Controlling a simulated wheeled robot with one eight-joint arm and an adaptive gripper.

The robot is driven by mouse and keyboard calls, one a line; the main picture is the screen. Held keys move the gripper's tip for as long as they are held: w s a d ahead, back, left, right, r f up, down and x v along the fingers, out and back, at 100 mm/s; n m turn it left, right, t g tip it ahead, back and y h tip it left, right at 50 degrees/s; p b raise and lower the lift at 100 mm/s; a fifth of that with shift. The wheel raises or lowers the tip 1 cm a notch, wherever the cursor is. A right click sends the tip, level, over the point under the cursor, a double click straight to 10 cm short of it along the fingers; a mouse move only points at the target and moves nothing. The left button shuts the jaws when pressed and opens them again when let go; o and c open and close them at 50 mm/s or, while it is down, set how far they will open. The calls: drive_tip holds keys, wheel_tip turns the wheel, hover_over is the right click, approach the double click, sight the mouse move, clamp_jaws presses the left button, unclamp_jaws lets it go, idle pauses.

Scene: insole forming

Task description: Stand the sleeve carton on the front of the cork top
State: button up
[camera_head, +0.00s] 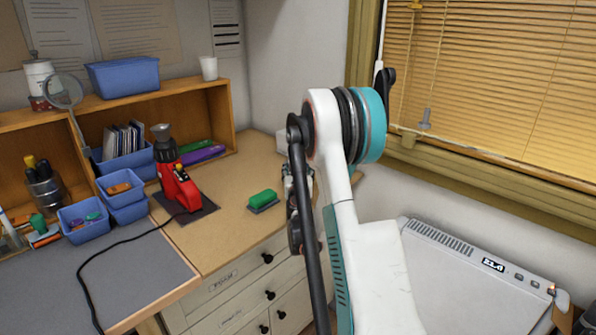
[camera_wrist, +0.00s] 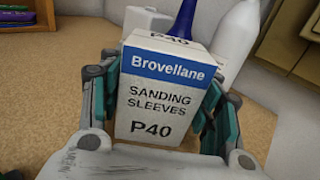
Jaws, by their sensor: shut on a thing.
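The sleeve carton (camera_wrist: 160,95) is a white box with a blue "Brovellane" band and the words "SANDING SLEEVES P40". My gripper (camera_wrist: 158,102) is shut on it, with a teal-and-black finger on each of its sides. In the head view my arm largely hides the gripper and carton near the cork top's right end. I cannot tell whether the carton touches the cork.
A white bottle (camera_wrist: 238,42) and a blue nozzle (camera_wrist: 180,18) are just behind the carton. A green-topped block (camera_head: 263,200) lies left of my arm on the cork. A red tool (camera_head: 178,185) stands on a dark pad farther left. Bare cork lies between them and toward the front edge.

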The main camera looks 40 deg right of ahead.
drive_tip(key=o, duration=1.2)
drive_tip(key=shift+c, duration=0.2)
drive_tip(key=shift+r, duration=0.1)
drive_tip(key=p+v, duration=0.1)
drive_tip(key=v, duration=0.9)
drive_tip(key=shift+s+a, duration=0.1)
drive_tip(key=shift+s, duration=0.05)
drive_tip(key=shift+b+v, duration=0.5)
drive_tip(key=shift+v, duration=0.3)
